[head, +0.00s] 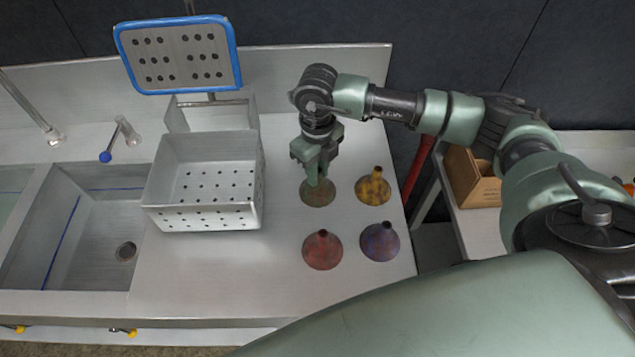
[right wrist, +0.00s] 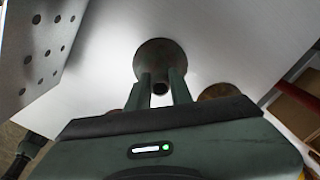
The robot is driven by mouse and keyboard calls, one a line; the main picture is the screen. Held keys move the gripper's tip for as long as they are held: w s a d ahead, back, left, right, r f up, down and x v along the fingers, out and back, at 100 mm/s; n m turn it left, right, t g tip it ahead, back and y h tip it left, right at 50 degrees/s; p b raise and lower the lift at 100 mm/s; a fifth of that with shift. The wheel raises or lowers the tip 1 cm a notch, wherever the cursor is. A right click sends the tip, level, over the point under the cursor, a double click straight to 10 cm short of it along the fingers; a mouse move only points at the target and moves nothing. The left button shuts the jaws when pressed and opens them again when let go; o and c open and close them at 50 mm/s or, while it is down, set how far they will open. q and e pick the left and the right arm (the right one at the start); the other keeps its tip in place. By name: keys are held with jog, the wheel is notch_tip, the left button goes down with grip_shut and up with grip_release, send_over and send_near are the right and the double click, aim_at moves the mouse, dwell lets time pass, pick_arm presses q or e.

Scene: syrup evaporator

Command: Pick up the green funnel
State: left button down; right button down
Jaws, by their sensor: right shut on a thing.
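The green funnel (head: 318,197) stands spout-up on the metal counter, to the right of the perforated basin. My right gripper (head: 317,177) reaches down over it from above and is shut on its spout. In the right wrist view the funnel (right wrist: 160,57) shows beyond the gripper, with its spout between the two fingers (right wrist: 160,88). Its cone appears to rest on the counter. My left gripper is not in view.
A yellow funnel (head: 373,188) stands close on the right, a red funnel (head: 322,250) and a purple funnel (head: 380,242) in front. The perforated metal basin (head: 203,216) is on the left, with a sink (head: 85,262) beyond it. The counter's front is clear.

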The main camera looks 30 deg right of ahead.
jog(key=shift+r, duration=0.1)
notch_tip(320, 180, up, 20)
jog(key=b, duration=0.4)
dwell(0.3)
dwell(0.3)
